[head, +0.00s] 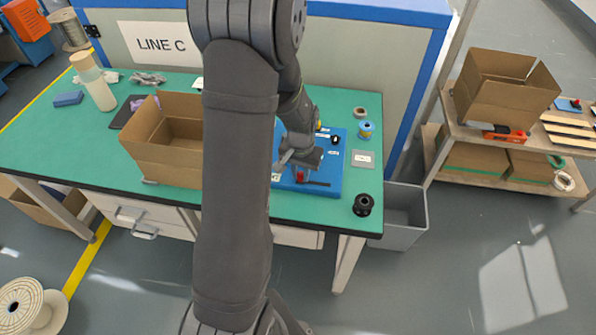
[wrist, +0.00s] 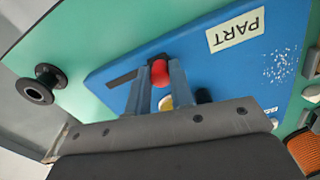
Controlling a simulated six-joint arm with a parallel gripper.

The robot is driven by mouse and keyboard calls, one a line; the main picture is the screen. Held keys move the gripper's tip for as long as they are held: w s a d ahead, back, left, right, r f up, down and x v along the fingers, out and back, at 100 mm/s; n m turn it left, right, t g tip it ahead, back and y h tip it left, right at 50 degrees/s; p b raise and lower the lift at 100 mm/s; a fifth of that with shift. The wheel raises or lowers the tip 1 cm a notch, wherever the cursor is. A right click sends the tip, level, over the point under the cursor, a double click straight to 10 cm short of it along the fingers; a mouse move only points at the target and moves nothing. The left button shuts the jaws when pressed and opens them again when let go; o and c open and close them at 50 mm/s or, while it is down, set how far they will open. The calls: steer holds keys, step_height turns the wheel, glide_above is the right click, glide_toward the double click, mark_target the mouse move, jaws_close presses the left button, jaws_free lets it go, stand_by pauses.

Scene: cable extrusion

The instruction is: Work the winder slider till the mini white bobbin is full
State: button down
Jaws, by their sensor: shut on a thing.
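My gripper (head: 301,174) is shut on a red slider knob (wrist: 160,72), one finger on each side of it. The knob stands at a dark slot (wrist: 121,79) in the blue winder board (head: 345,150). In the wrist view a small pale round thing (wrist: 166,102) shows between my fingers, partly hidden; I cannot tell whether it is the mini white bobbin or how much is wound on it. My arm hides part of the board in the head view. A label reading PART (wrist: 236,33) lies on the board near white specks (wrist: 283,66).
A black spool (head: 363,205) stands at the table's front right corner. A blue spool (head: 366,130), a tape ring (head: 360,113) and a grey plate (head: 363,158) lie right of the board. An open cardboard box (head: 160,160) stands left. A grey bin (head: 404,225) is beside the table.

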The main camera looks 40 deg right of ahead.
steer(key=s+d, duration=0.6)
steer(key=shift+d, duration=0.1)
steer(key=c, duration=1.4)
jaws_free()
steer(key=shift+s+d, duration=0.1)
steer(key=shift+s, duration=0.05)
steer(key=shift+o, duration=0.6)
steer(key=shift+r, duration=0.3)
step_height(320, 180, up, 17)
steer(key=shift+f, duration=0.15)
